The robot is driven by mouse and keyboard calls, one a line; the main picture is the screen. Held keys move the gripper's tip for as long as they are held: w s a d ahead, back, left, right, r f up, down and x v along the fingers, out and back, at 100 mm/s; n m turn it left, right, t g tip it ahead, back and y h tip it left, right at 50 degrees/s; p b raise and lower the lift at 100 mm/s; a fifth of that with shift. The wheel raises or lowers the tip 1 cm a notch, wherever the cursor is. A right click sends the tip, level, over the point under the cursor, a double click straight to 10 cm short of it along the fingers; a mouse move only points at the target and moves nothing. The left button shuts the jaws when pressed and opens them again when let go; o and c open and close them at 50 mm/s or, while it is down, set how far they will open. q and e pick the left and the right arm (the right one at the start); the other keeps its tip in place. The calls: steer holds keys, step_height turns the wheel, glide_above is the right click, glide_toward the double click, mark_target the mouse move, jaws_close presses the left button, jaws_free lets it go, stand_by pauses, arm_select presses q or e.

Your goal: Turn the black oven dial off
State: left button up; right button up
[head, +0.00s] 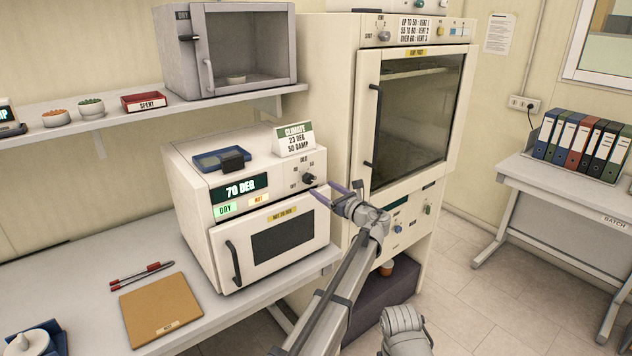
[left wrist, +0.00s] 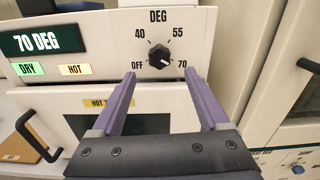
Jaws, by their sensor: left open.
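The black oven dial (head: 308,179) is on the front panel of the small white oven (head: 190,195), right of its 70 DEG display (head: 233,189). In the left wrist view the dial (left wrist: 160,57) is ringed by OFF, 40, 55 and 70. Its pale mark seems to point lower right, towards 70. My left gripper (head: 336,190) is open and empty in front of the panel. In the left wrist view its purple fingers (left wrist: 160,82) are spread below the dial and to either side, not closed on it. My right gripper is not seen.
The oven door has a black handle (head: 233,263). A blue tray (head: 221,160) and a CLIMATE sign (head: 294,139) stand on top. A tall cabinet (head: 350,110) stands close on the right.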

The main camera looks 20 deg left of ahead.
mark_target(311, 181)
arm_select(q)
steer(key=x, duration=0.7)
steer(key=shift+w+a, duration=0.15)
steer(key=shift+c, duration=0.2)
jaws_close()
